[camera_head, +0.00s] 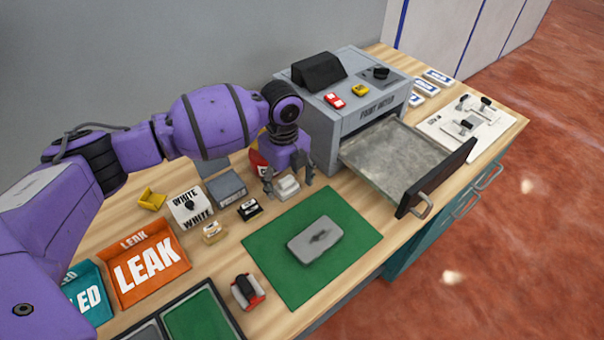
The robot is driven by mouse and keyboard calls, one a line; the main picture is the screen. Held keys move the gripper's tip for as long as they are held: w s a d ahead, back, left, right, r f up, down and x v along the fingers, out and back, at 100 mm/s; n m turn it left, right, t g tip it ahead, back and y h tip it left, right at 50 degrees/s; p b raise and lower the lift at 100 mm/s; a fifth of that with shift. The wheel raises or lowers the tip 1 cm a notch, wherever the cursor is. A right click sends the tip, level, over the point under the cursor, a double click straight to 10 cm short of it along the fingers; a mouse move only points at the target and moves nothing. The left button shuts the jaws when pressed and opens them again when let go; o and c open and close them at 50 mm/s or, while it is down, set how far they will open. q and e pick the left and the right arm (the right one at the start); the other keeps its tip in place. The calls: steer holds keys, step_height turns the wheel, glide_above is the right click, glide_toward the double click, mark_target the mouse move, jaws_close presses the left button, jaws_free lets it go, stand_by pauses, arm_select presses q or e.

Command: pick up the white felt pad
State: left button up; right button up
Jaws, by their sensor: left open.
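A small white pad (287,190), which I take for the white felt pad, lies on the wooden bench top behind the green mat. My left gripper (289,186) reaches down over it from the left. Its fingers are open, one on each side of the pad, and the pad's upper part is partly hidden by the gripper. I cannot tell whether the fingers touch it. My right gripper is not in view.
The paint meter (365,113) stands close behind, its drawer (437,187) pulled out to the right. A grey block (315,239) lies on the green mat (347,266). A small black-and-white item (249,209) and a white box (190,207) stand left of the gripper.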

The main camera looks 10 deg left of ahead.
arm_select(q)
steer(key=shift+f, duration=0.5)
steer(key=shift+c, duration=1.1)
steer(key=c, duration=1)
steer(key=shift+o, duration=0.2)
steer(key=shift+r, duration=0.75)
steer(key=s+d+r+p, duration=0.1)
steer(key=s+d+r, duration=0.4)
steer(key=s+r, duration=0.6)
steer(key=shift+s+r+p, duration=0.3)
steer(key=shift+s+p, duration=0.05)
steer(key=shift+s, duration=0.65)
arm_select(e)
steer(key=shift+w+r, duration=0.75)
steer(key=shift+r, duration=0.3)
